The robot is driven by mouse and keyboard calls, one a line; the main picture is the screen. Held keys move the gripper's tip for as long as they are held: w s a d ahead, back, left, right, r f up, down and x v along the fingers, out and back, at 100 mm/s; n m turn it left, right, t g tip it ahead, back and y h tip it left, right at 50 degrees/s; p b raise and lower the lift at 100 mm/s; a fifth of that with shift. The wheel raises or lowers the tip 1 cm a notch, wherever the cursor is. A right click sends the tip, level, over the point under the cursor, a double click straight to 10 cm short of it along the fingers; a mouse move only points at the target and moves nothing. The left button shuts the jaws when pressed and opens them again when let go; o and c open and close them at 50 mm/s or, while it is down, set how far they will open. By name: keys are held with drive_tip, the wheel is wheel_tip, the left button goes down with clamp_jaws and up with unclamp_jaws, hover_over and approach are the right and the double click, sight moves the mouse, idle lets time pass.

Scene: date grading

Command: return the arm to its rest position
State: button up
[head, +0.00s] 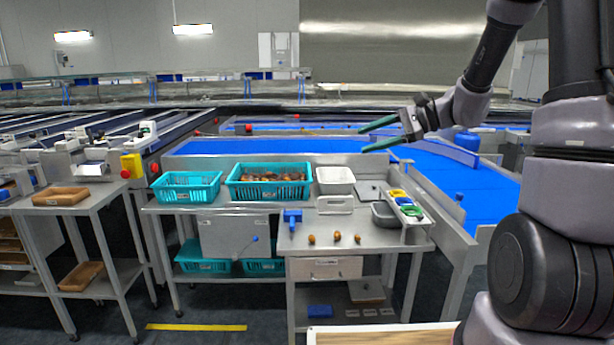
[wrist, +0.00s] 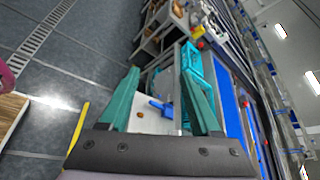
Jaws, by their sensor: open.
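My gripper (head: 372,136) is raised in the air over the far side of the worktable, in front of the blue conveyor belt, with its fingers pointing left. Its two green fingers are apart with nothing between them. In the wrist view my gripper (wrist: 163,92) also shows open and empty, tilted against the room. My arm comes in from the right of the head view, bent at the elbow. The gripper touches nothing that I can see.
The worktable (head: 276,234) holds an empty teal crate (head: 186,197), a teal crate of dates (head: 232,195), a white bin (head: 335,187), several loose dates (head: 337,236) and a blue tool (head: 292,215). A blue conveyor (head: 270,146) runs behind. A side table (head: 95,206) stands left.

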drive_tip(key=s+d+r+n+t+h, duration=0.1)
drive_tip(key=s+d+r+n+h, duration=0.2)
drive_tip(key=s, duration=0.4)
drive_tip(key=s+d+r+n+t+h, duration=0.1)
drive_tip(key=s+d+r+n+h, duration=0.1)
drive_tip(key=s, duration=0.5)
drive_tip(key=s+d+r+n+t+h, duration=0.2)
drive_tip(key=s+d+r+n+h, duration=0.1)
drive_tip(key=s+h, duration=0.3)
drive_tip(key=shift+s+d+r+n, duration=0.3)
drive_tip(key=shift+s+d+r, duration=0.15)
drive_tip(key=shift+r, duration=0.1)
